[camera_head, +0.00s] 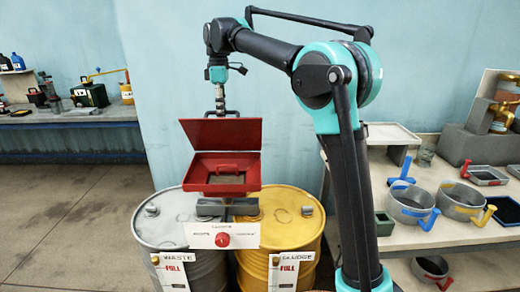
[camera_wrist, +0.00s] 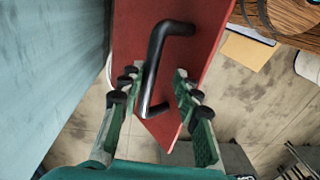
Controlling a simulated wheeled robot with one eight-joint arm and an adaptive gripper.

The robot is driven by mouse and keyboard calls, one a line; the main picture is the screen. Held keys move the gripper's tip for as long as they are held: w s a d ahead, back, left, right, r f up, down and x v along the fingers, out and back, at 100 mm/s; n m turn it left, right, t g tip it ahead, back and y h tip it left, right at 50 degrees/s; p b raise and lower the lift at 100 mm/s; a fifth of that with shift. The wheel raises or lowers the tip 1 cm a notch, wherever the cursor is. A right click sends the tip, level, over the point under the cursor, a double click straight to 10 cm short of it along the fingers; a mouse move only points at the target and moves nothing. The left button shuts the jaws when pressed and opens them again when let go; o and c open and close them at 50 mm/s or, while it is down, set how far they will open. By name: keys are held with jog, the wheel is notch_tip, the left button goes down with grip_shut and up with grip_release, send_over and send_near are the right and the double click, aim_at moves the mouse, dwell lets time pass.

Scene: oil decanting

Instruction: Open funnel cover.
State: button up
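The red funnel (camera_head: 253,172) sits above the two drums, and its red cover (camera_head: 222,134) stands raised at the back, tilted up from the tray. In the wrist view the cover (camera_wrist: 192,45) fills the upper middle, with its black bar handle (camera_wrist: 156,62) running lengthwise. My gripper (camera_wrist: 156,82) has its green fingers on either side of the handle, with visible gaps, so it looks open around it.
A grey waste drum (camera_head: 165,225) and a yellow sludge drum (camera_head: 285,222) stand below the funnel. A side table with metal pots (camera_head: 410,203) is on the right. A workbench (camera_head: 70,116) with tools is at the left. The floor at left is clear.

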jog(key=s+f+t, duration=0.3)
jog(key=s+f, duration=0.9)
jog(key=f, duration=0.1)
notch_tip(320, 180, up, 17)
jog(key=s, duration=0.3)
jog(key=w+d+f+m, duration=0.4)
jog(key=d+f+m, duration=0.1)
jog(key=d+f, duration=0.7)
jog(key=shift+d+m, duration=0.35)
jog(key=shift+m, duration=0.05)
